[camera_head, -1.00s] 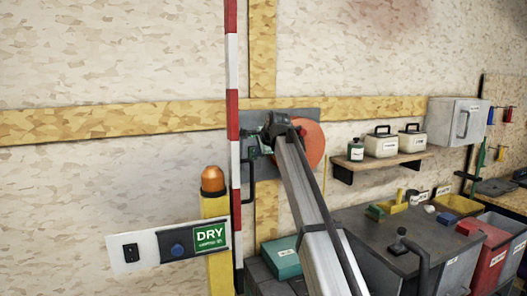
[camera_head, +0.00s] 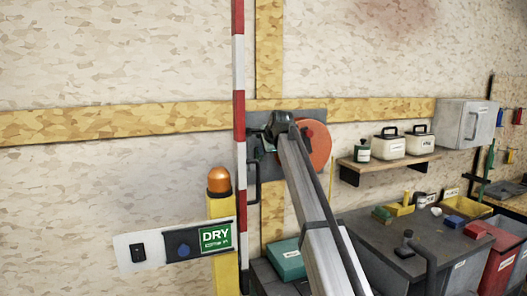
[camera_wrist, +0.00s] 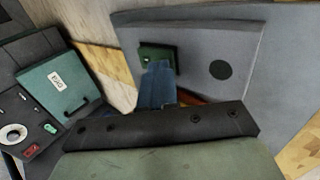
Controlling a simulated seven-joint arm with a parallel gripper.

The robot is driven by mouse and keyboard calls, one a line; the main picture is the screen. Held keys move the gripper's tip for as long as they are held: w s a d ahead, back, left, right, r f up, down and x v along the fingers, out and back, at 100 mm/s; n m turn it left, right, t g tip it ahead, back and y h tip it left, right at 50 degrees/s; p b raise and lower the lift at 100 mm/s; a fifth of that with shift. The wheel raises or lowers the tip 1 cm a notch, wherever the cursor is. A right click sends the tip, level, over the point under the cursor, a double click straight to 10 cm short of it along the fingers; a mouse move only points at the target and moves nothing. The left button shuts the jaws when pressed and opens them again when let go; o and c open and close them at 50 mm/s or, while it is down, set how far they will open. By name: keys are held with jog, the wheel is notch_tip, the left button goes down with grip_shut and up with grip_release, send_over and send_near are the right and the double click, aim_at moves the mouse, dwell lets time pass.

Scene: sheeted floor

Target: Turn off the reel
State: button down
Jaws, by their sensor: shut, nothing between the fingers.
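The reel (camera_head: 318,146) is an orange disc on a grey plate on the wall, partly hidden behind my arm. In the wrist view, a grey panel (camera_wrist: 200,45) fills the upper right and carries a dark round spot (camera_wrist: 220,69) and a small green box (camera_wrist: 157,56). My gripper (camera_wrist: 158,72) is shut and empty; its blue-grey fingers overlap the green box's lower part. I cannot tell whether they touch it. A strip of orange shows behind the fingers. In the head view, my gripper is mostly hidden near the plate's left side.
A red and white pole (camera_head: 239,130) stands just left of the reel. An orange lamp (camera_head: 219,181) tops a yellow post beside a DRY sign (camera_head: 216,237). A teal box (camera_head: 288,262) lies below. A shelf (camera_head: 390,163) with containers and a grey bench (camera_head: 420,246) are at right.

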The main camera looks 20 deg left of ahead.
jog(key=shift+r, duration=0.1)
jog(key=shift+r, duration=0.7)
jog(key=v, duration=1.3)
jog(key=shift+r, duration=0.15)
